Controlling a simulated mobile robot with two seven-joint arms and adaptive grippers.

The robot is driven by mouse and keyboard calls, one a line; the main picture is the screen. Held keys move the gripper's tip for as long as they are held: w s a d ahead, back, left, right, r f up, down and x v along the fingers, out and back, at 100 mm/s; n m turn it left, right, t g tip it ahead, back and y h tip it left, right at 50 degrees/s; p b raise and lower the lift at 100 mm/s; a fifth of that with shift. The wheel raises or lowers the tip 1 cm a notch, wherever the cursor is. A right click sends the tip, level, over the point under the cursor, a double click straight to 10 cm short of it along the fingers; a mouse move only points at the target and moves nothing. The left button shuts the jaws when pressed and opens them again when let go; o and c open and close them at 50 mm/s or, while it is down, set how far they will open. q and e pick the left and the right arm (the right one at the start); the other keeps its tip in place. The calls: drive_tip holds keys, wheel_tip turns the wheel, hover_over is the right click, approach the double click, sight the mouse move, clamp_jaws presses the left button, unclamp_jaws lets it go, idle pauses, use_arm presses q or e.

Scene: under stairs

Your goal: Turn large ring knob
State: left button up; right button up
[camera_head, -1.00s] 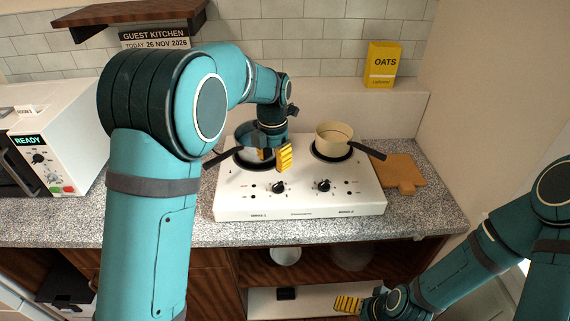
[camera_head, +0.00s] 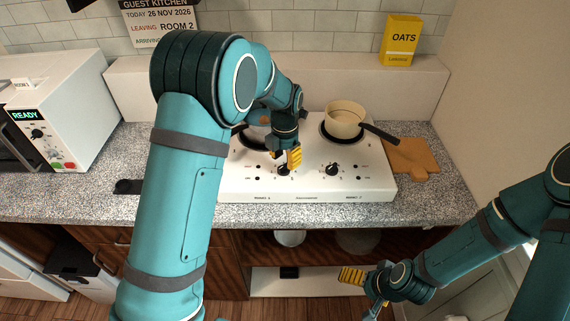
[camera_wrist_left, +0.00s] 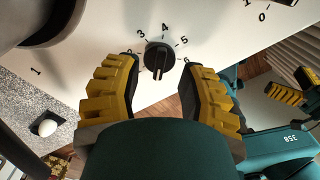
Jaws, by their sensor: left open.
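The white hob (camera_head: 300,188) has two black knobs on its front panel. The left knob (camera_head: 283,170) is at the tips of my left gripper (camera_head: 287,158). In the left wrist view this knob (camera_wrist_left: 158,58) has a light pointer line and the numerals 3, 4 and 5 around it. It lies just beyond and between the two yellow fingers of my left gripper (camera_wrist_left: 158,80), which are spread apart; no contact is visible. The right knob (camera_head: 332,169) stands clear. My right gripper (camera_head: 366,288) is low, in front of the cabinet, its fingers apart and empty.
A cream pan (camera_head: 344,121) sits on the right ring, its black handle pointing right. A wooden board (camera_head: 412,158) lies right of the hob. A microwave (camera_head: 55,125) stands left. An oats box (camera_head: 400,42) is at the back.

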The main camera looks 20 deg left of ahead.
sight(284, 168)
use_arm(q)
drive_tip(key=shift+f, duration=1.25)
clamp_jaws()
